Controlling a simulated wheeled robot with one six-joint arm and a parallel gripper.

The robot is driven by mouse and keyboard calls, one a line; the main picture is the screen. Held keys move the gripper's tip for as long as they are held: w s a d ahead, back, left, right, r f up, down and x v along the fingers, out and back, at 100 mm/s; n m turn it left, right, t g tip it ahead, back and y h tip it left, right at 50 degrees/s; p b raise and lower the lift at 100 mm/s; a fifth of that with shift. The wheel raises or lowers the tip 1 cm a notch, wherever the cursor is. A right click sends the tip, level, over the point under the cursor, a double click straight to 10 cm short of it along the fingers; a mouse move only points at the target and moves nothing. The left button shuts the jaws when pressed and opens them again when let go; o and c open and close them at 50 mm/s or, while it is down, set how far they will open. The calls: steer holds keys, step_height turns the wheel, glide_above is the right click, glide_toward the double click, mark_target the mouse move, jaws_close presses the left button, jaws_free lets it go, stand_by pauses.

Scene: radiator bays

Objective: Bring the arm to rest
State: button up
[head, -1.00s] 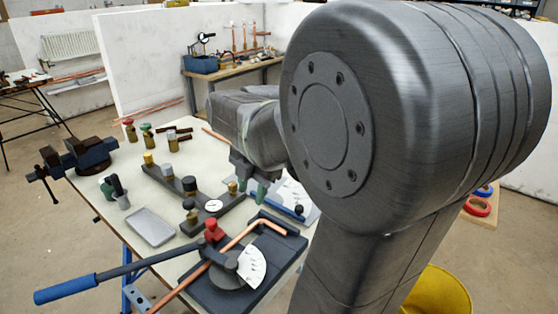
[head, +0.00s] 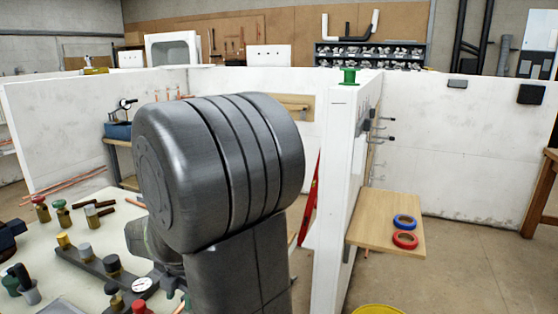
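My own arm fills the middle of the head view, a large dark grey joint housing above a grey link. My gripper is hidden behind the arm or below the frame, so its fingers do not show. The white-topped workbench (head: 88,291) lies to the left of and behind the arm. On it a dark manifold bar (head: 95,268) carries several brass and black fittings and a round white gauge (head: 142,286).
White partition walls (head: 258,95) stand behind the arm, one end-on just right of it. A wooden shelf (head: 378,236) there holds a blue tape roll (head: 404,221) and a red one (head: 405,240). A red level (head: 310,200) leans nearby. A yellow bucket (head: 379,310) is at the bottom edge.

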steer(key=x, duration=0.2)
steer(key=shift+w+f, duration=0.1)
steer(key=shift+f, duration=0.2)
steer(key=shift+r+p, duration=0.3)
steer(key=shift+r, duration=0.05)
steer(key=shift+r, duration=0.1)
